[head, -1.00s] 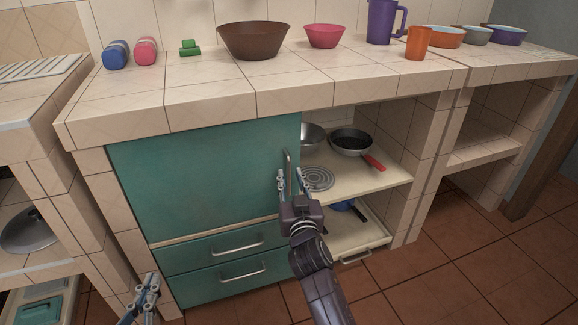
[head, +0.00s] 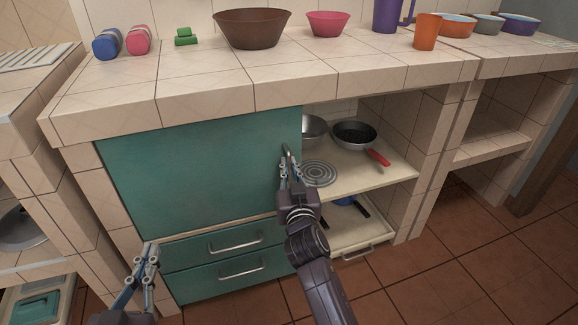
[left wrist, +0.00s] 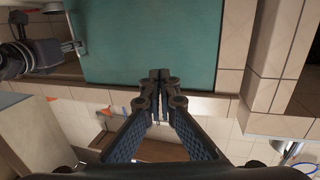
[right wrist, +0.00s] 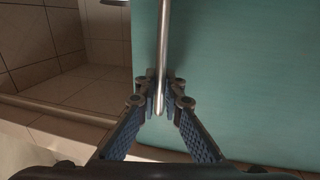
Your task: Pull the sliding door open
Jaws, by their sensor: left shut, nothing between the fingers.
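The teal sliding door (head: 195,175) covers the left part of the cabinet under the tiled counter; the right part is open. Its upright metal handle (right wrist: 163,50) is near the door's right edge. My right gripper (head: 289,168) is at this handle, and in the right wrist view its fingers close in on both sides of the bar. The fingers hide part of the handle in the head view. My left gripper (head: 149,250) is shut and empty, in front of the cabinet's lower left; the left wrist view shows its fingertips together (left wrist: 160,80).
Two teal drawers (head: 235,255) with metal handles lie below the door. A pan (head: 355,135) with a red handle and a coil burner (head: 318,173) are on the open shelf. Bowls, including a brown one (head: 252,28), and cups stand on the counter (head: 180,85).

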